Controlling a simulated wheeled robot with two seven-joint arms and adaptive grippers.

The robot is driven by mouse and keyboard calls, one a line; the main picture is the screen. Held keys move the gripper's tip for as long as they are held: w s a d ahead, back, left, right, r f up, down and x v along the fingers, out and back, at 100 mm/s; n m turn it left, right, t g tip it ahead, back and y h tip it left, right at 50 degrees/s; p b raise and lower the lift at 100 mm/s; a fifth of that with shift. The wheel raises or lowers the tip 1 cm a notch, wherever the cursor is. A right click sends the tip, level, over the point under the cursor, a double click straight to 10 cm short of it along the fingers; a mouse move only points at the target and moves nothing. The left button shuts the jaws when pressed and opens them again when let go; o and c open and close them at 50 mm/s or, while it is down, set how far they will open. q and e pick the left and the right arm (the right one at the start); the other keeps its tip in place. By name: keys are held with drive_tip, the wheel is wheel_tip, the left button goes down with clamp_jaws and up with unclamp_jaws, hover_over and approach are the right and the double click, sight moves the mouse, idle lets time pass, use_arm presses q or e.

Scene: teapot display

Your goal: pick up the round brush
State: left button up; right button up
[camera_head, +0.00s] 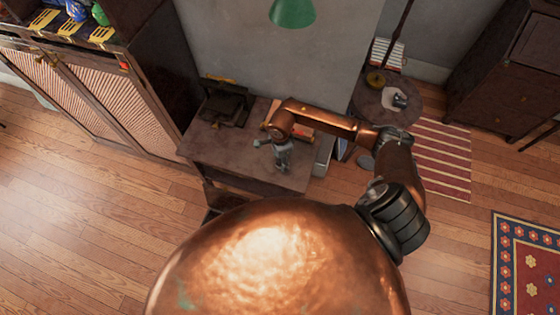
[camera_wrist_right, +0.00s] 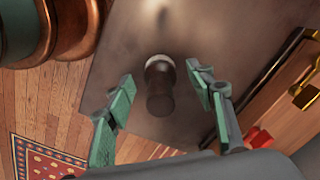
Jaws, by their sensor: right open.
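The round brush (camera_wrist_right: 160,88) stands in the right wrist view, with a dark, rounded handle and a pale ring of bristles at its top end in the picture. It is on a dark brown desk top (camera_wrist_right: 215,30). My right gripper (camera_wrist_right: 160,72) is open, with its green-padded fingers on either side of the brush and gaps showing on both sides. In the head view my right gripper (camera_head: 274,155) is over the desk (camera_head: 215,145), and I cannot make out the brush there. My left gripper is not in view.
A dark typewriter-like object (camera_head: 226,100) stands at the desk's back left. A green lamp shade (camera_head: 292,12) hangs above. A round side table (camera_head: 375,108) stands to the right. A red object (camera_wrist_right: 260,138) and brass fittings (camera_wrist_right: 305,97) are right of the fingers.

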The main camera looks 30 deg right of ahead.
drive_tip(key=shift+f, duration=0.8)
drive_tip(key=shift+c, duration=0.3)
drive_tip(key=c, duration=1.2)
drive_tip(key=shift+r, duration=0.15)
